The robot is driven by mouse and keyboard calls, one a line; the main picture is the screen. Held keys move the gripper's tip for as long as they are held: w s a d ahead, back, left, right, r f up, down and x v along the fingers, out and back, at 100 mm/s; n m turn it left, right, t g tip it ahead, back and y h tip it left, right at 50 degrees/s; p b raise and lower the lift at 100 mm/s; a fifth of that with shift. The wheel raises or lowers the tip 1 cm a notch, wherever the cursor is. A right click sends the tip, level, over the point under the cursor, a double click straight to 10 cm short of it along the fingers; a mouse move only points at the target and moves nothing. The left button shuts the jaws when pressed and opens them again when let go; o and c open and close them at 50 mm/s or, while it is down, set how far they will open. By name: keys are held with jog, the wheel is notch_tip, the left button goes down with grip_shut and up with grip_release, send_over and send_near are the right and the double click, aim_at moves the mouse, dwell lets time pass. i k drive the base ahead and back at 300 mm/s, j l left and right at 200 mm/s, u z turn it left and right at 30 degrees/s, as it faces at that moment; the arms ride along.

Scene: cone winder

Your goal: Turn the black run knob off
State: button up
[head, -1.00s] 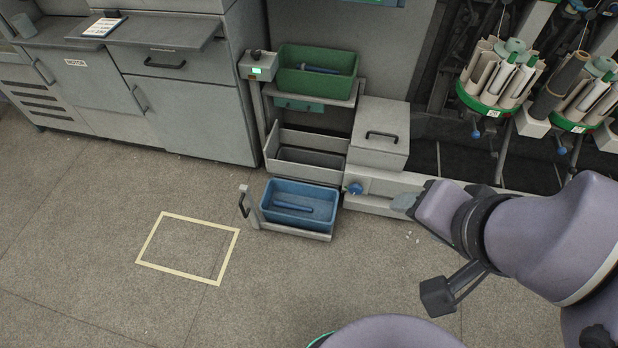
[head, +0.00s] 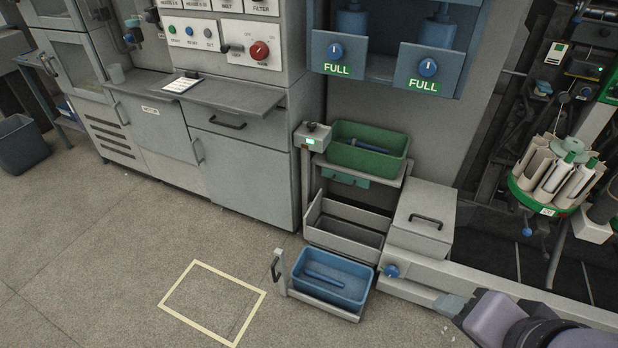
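A small black knob (head: 229,48) sits on the white control panel of the grey cabinet at the upper left, just left of a larger red knob (head: 260,50). The lettering around both is too small to read surely, so I cannot tell the black knob's setting or confirm that it is the run knob. My arm enters at the bottom right, far from the panel. The grey end piece that seems to be my gripper (head: 449,305) shows only in part, low beside the machine base; its fingers cannot be made out.
A grey shelf (head: 230,97) with a clipboard (head: 181,85) juts out below the panel. A green bin (head: 366,150) and a blue bin (head: 333,279) stand on a rack right of the cabinet. Open floor with a yellow-outlined rectangle (head: 184,317) lies in front.

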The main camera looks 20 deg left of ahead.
aim_at(311, 125)
jog(key=j+z, duration=0.25)
jog(key=j, duration=0.6)
jog(key=j+z, duration=0.25)
jog(key=j, duration=0.55)
jog(key=j+z, duration=0.25)
jog(key=j, duration=0.6)
jog(key=i+j+z, duration=0.25)
jog(key=j+z, duration=0.2)
jog(key=j, duration=0.65)
jog(key=j+z, duration=0.4)
jog(key=j, duration=0.7)
